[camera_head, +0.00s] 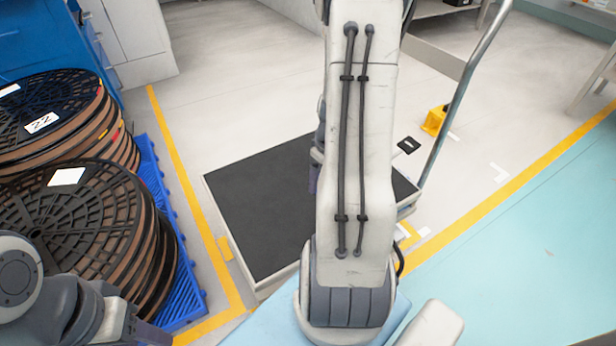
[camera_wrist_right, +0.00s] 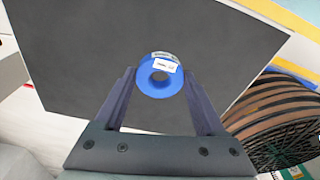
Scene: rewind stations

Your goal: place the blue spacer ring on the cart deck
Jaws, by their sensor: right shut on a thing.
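The blue spacer ring (camera_wrist_right: 147,88), with a white label on it, sits between the fingertips of my right gripper (camera_wrist_right: 160,80) in the right wrist view. That gripper is shut on it. The black cart deck (camera_wrist_right: 75,60) lies behind the ring there; I cannot tell the gap between them. In the head view the cart deck (camera_head: 255,200) is in the middle, partly covered by my right arm. The right gripper is mostly hidden behind that arm, and the ring does not show. My left gripper (camera_head: 148,334) is at the bottom left, its finger opening unclear.
Stacks of large black reels (camera_head: 85,215) stand on a blue pallet (camera_head: 188,290) left of the cart. The cart's metal handle (camera_head: 462,95) rises at the right. A yellow object (camera_head: 434,120) is on the floor beyond it.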

